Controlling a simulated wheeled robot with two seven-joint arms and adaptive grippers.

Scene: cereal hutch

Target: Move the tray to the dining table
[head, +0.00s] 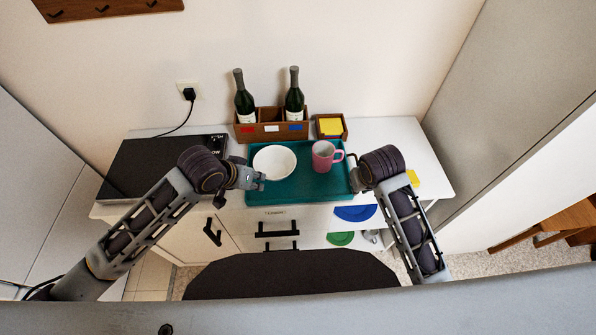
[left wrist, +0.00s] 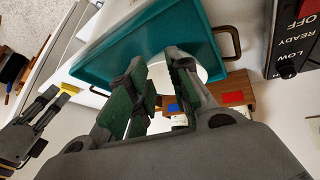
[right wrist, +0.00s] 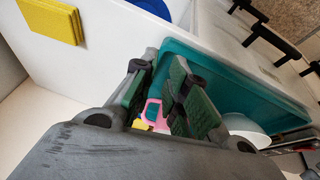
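The teal tray (head: 310,190) lies on the white hutch top and carries a white bowl (head: 274,162) and a pink mug (head: 325,156). My left gripper (head: 258,180) is over the tray's left edge, beside the bowl. In the left wrist view its green-padded fingers (left wrist: 158,75) are parted with nothing held; the tray's brown handle (left wrist: 236,45) is to their right, not between them. My right gripper (head: 353,172) is at the tray's right edge near the mug. In the right wrist view its fingers (right wrist: 162,75) are parted, with the mug (right wrist: 152,110) showing beyond; the right handle is hidden.
A wooden rack (head: 270,130) with two bottles and a small box with yellow contents (head: 331,126) stand behind the tray. A black appliance (head: 150,165) is on the left. A yellow item (head: 414,178) lies at the right. A dark seat-like shape (head: 290,276) is in front.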

